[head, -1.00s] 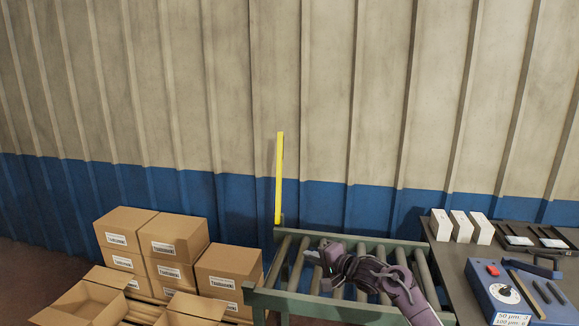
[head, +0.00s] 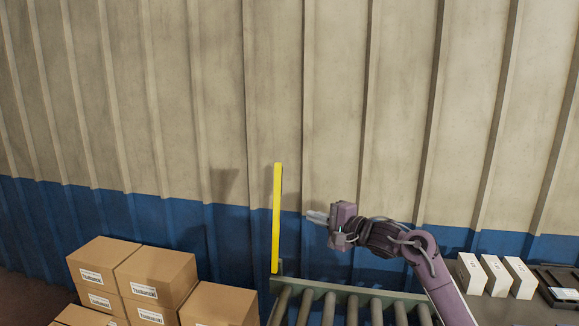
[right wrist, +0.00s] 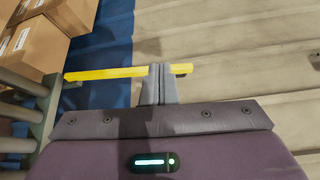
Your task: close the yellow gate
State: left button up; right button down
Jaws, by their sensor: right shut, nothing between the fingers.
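The yellow gate (head: 276,218) stands upright as a narrow bar at the back left corner of the roller conveyor (head: 350,290). In the right wrist view the yellow gate (right wrist: 105,73) runs across the picture, passing behind my fingertips. My right gripper (head: 314,216) is shut and empty, raised above the conveyor and just right of the gate, fingers pointing left towards it. It also shows in the right wrist view (right wrist: 158,70), with its fingers together. Whether the fingertips touch the gate I cannot tell. My left gripper is not in view.
Stacked cardboard boxes (head: 155,275) stand left of the conveyor. White boxes (head: 497,275) and a black tray (head: 560,285) are at the right. A beige and blue corrugated wall (head: 200,100) rises behind. The space above the rollers left of my arm is clear.

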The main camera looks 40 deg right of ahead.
aim_at(277, 168)
jog(key=i+l, duration=0.8)
jog(key=l, duration=0.2)
